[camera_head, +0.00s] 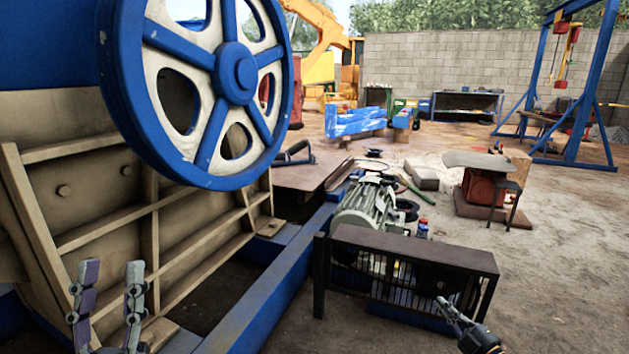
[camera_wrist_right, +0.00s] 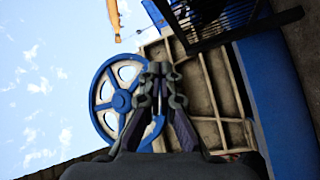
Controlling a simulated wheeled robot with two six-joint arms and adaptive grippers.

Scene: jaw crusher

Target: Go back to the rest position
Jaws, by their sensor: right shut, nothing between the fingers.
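My left gripper (camera_head: 108,300) is at the lower left in the head view, its two fingers pointing up and spread apart with nothing between them. It is in front of the beige ribbed crusher body (camera_head: 110,205). My right gripper (camera_head: 450,308) is at the lower right, in front of the dark motor guard (camera_head: 410,250). In the right wrist view its fingertips (camera_wrist_right: 160,70) are together and hold nothing. The blue and white flywheel (camera_head: 236,72) is at the upper left and also shows behind the fingers in the right wrist view (camera_wrist_right: 103,100).
A grey electric motor (camera_head: 367,208) sits behind the guard on the blue frame (camera_head: 270,290). A red machine on a base (camera_head: 478,187) stands to the right. A blue gantry (camera_head: 585,85) is at the back right. The dirt ground at right is mostly clear.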

